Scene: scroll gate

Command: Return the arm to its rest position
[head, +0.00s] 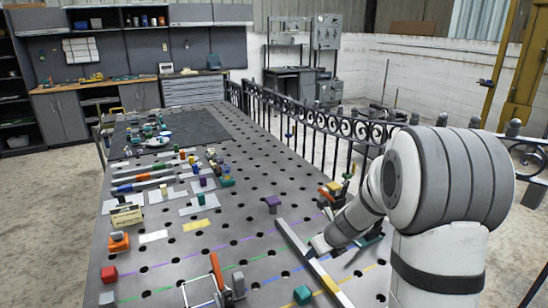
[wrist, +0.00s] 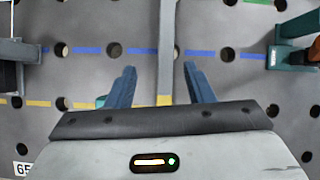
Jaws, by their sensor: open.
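My gripper (wrist: 160,78) is open in the wrist view, its two blue fingers spread apart. A long grey bar (wrist: 168,35) runs between the fingers from the top of the picture, with a yellow patch near its lower end. I see no finger touching the bar. In the head view my arm reaches down at the right, and my gripper (head: 318,246) is low over the perforated table beside the grey bar (head: 292,238). The fingers are too small or hidden to make out there.
The perforated table (head: 250,185) holds several small blocks and bars at its left. An orange-and-grey clamp (head: 217,275) stands at the front. A purple block (head: 272,203) and a teal block (head: 302,295) flank the bar. A black scroll railing (head: 310,118) lines the right edge.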

